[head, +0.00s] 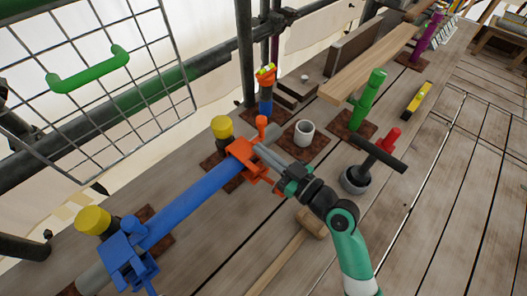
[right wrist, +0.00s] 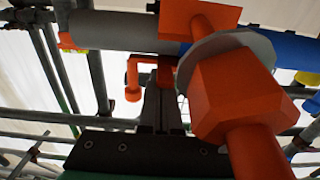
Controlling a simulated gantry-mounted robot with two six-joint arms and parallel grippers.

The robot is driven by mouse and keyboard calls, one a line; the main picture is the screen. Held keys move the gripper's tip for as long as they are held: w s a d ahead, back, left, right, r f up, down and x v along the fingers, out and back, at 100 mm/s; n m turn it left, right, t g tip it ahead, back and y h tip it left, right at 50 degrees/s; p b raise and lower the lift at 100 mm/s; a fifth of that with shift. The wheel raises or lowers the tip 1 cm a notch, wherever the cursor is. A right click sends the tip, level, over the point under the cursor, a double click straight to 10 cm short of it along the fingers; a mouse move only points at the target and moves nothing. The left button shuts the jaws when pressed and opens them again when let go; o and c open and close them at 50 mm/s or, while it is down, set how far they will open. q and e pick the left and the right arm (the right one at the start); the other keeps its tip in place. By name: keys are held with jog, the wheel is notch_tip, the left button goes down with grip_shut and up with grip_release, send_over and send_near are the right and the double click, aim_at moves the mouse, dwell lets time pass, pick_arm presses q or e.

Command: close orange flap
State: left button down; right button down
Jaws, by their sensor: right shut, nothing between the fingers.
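An orange clamp (head: 243,150) sits around the right end of a blue tube (head: 190,205), where a grey pipe meets it. Its orange parts stick out up and toward my right gripper (head: 277,180). In the right wrist view my right gripper (right wrist: 159,108) is shut and empty, its tips just below the grey pipe (right wrist: 120,30). An orange bent piece (right wrist: 140,72) with a hanging end is right by the fingertips. A large orange nut and bolt (right wrist: 235,95) fill the right foreground. I cannot tell how far the flap is open. My left gripper is in neither view.
A blue clamp (head: 128,255) holds the tube's left end. Yellow-topped posts (head: 222,127), a white cup (head: 304,132), a green post (head: 368,98), a dark pot (head: 355,180) and a mallet (head: 311,222) stand or lie around. Bare planks lie at lower right.

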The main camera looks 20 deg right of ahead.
dwell(0.5)
jog(key=v, duration=1.1)
jog(key=shift+s+p, duration=0.3)
jog(key=shift+p, duration=0.1)
